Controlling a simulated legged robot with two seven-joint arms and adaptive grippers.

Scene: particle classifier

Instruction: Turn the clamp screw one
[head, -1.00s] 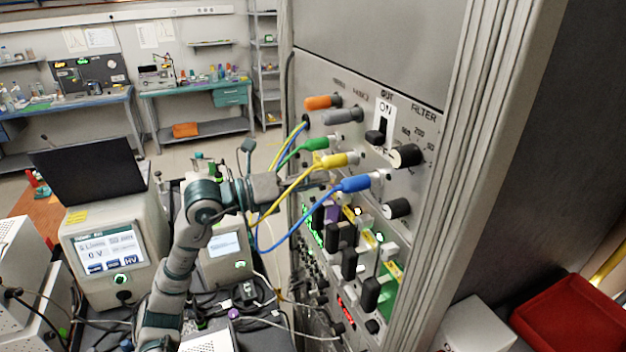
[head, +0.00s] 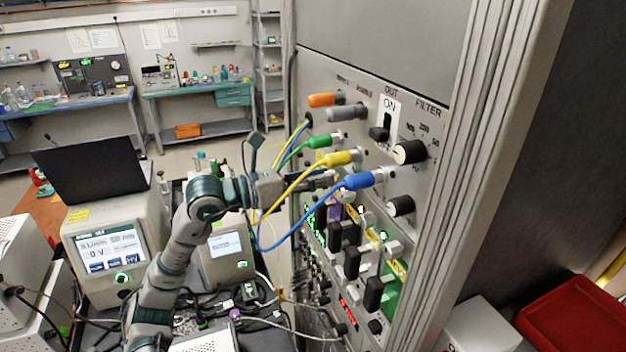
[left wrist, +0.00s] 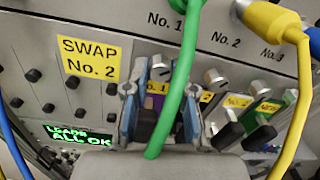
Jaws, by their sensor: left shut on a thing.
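Clamp screw one, a silver knob (left wrist: 160,72), sits above the purple module labelled No. 1 (left wrist: 152,102) in the left wrist view. My left gripper (left wrist: 161,80) has a finger on either side of the knob and is shut on it. The green cable (left wrist: 185,85) hangs across the gripper and hides part of the contact. In the head view my left gripper (head: 322,181) reaches in at the rack behind the yellow and blue cables, and screw one is hidden there. My right gripper is not in view.
Two more silver screws, No. 2 (left wrist: 215,78) and No. 3 (left wrist: 261,88), stand to the right. The yellow cable (head: 300,185) and blue cable (head: 310,222) loop close around the gripper. A display (left wrist: 75,136) reads "ALL OK".

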